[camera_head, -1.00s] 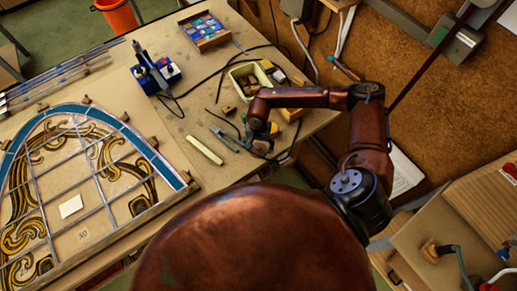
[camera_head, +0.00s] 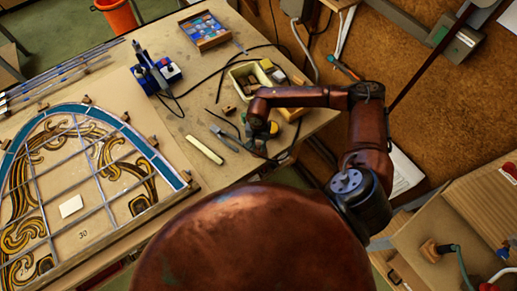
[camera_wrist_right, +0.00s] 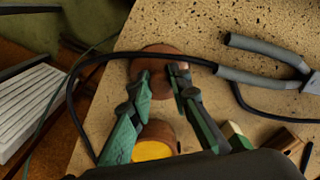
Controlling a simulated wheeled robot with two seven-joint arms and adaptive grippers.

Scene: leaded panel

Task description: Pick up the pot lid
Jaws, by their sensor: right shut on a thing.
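The pot lid, a round brown disc (camera_wrist_right: 158,54), is in the right wrist view at the tips of my right gripper (camera_wrist_right: 162,74). The two green-and-dark fingers are closed in on it, and what lies between the tips is partly hidden. Just below the fingers in that view is the open brown pot with yellow contents (camera_wrist_right: 154,146); its yellow also shows in the head view (camera_head: 274,129). In the head view my right gripper (camera_head: 257,146) is at the bench's near right edge, small and dark. I cannot tell whether the lid touches the bench. My left gripper is not in view.
Grey-handled pliers (camera_wrist_right: 262,58) lie beside the lid, with a black cable (camera_wrist_right: 88,75) running close by. A cream tub (camera_head: 236,88) of small blocks stands behind my right arm. The leaded panel (camera_head: 120,120) fills the bench's left. A pale strip (camera_head: 205,150) lies between.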

